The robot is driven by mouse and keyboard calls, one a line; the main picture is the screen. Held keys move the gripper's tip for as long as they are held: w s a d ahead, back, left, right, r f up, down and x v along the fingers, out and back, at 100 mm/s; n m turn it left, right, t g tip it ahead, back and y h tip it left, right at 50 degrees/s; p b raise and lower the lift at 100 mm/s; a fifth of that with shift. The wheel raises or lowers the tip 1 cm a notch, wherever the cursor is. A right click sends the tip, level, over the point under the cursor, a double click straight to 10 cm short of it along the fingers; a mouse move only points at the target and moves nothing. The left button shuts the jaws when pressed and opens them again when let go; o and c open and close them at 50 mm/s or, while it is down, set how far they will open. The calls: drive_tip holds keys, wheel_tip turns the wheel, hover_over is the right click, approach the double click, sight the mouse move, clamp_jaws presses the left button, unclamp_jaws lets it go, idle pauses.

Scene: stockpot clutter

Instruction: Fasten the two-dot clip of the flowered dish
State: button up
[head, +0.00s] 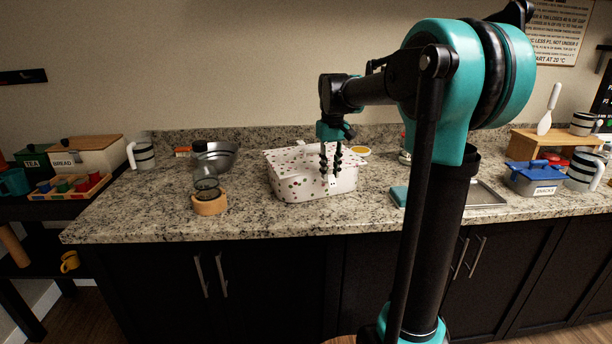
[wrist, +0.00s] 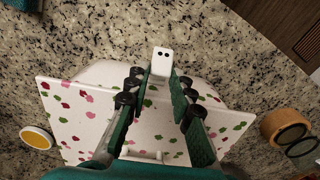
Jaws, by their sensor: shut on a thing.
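The flowered dish (head: 290,187) is a white box with red and green spots, standing on the granite counter. Its spotted lid (wrist: 75,115) lies on top and fills much of the wrist view. The two-dot clip (wrist: 162,62) is a white tab with two dark dots, at the lid's upper edge in the wrist view. My gripper (head: 331,175) is over the near right part of the dish, pointing down. The clip's hinge is partly hidden. Another white piece (wrist: 145,155) shows at the opposite edge.
A wooden ring with a glass jar (head: 210,204) stands left of the dish, with a metal bowl (head: 218,156) behind. A yellow-topped round thing (wrist: 37,138) is beyond the dish. A teal block (head: 398,196) lies to the right. Counter in front of the dish is clear.

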drive_tip(key=shift+w+a+r, duration=0.1)
drive_tip(key=shift+w+r, duration=0.2)
drive_tip(key=shift+w, duration=0.2)
drive_tip(key=shift+w+a+r, duration=0.1)
drive_tip(key=shift+w, duration=0.15)
drive_tip(key=o, duration=0.7)
drive_tip(key=shift+o, duration=0.2)
drive_tip(key=s, duration=0.1)
drive_tip(key=s+d+r, duration=0.1)
drive_tip(key=s, duration=0.1)
drive_tip(key=s+r, duration=0.1)
drive_tip(key=s, duration=0.1)
drive_tip(key=shift+s+d, duration=0.15)
drive_tip(key=shift+d, duration=0.1)
